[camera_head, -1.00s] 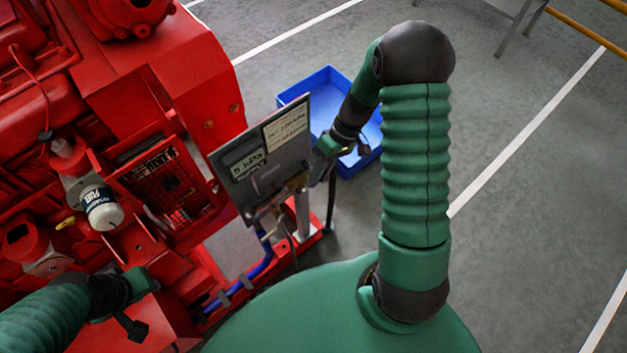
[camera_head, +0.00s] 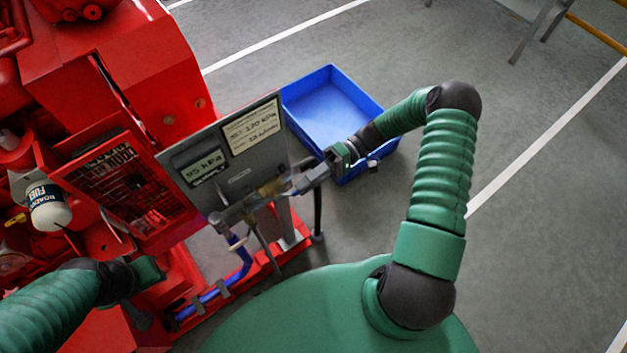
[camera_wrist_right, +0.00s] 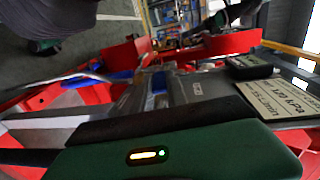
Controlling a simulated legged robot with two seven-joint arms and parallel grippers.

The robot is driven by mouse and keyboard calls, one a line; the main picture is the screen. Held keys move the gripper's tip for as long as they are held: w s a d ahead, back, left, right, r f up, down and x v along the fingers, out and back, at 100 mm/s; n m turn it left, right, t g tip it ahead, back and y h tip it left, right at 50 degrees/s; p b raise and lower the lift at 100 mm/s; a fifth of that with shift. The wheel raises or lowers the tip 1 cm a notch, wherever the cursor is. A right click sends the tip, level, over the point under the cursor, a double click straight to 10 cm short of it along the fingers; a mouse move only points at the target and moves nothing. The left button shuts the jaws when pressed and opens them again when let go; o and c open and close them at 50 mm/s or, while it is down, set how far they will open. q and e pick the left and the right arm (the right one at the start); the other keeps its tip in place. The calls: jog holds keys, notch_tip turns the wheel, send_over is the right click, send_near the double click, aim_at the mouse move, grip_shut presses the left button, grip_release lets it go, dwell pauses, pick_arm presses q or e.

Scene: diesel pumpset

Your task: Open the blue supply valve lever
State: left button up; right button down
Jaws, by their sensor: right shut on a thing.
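The grey instrument panel (camera_head: 238,172) stands beside the red pumpset, with a display reading about 95 kPa and a set plate. My right gripper (camera_head: 294,184) reaches in from the right to the pipework at the panel's lower edge. It is shut on what looks like the blue supply valve lever; a small blue part of the lever (camera_wrist_right: 158,83) shows between the fingers in the right wrist view. The fingers hide most of the lever in the head view. My left gripper (camera_head: 150,272) is low at the left, near the red base; its jaws are unclear.
A blue tray (camera_head: 322,112) lies on the floor behind the right gripper. A blue hose (camera_head: 243,265) runs down below the panel. The red engine (camera_head: 120,70) with a white fuel filter (camera_head: 48,207) fills the left. Grey floor on the right is free.

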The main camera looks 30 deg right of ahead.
jog(key=shift+d+f+y+b, duration=0.15)
jog(key=shift+f+y+b, duration=0.55)
jog(key=shift+f+b, duration=0.15)
jog(key=c, duration=1.3)
grip_release()
